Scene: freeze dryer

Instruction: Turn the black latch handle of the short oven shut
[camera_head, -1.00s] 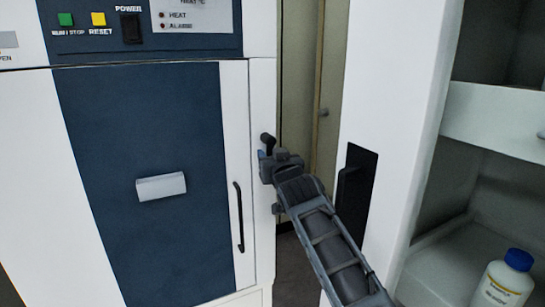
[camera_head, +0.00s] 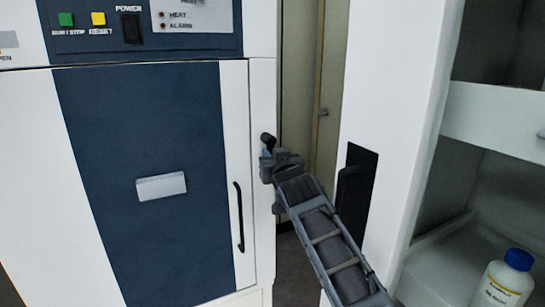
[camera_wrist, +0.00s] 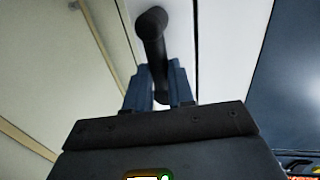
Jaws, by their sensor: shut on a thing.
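The short oven (camera_head: 140,180) is white with a dark blue door panel, and its door looks flush with the body. The black latch handle (camera_head: 267,139) sticks out at the oven's right edge, with its top end showing above my gripper (camera_head: 266,160). In the wrist view, the handle (camera_wrist: 152,42) runs down from its round base between the blue fingers of my gripper (camera_wrist: 160,92). The fingers are shut on it; the handle's lower part is partly hidden between them.
A black vertical bar handle (camera_head: 239,216) and a pale plate (camera_head: 161,187) are on the oven door. A white cabinet (camera_head: 395,110) with open shelves stands close to the right of my arm. A blue-capped bottle (camera_head: 505,285) sits on its lower shelf.

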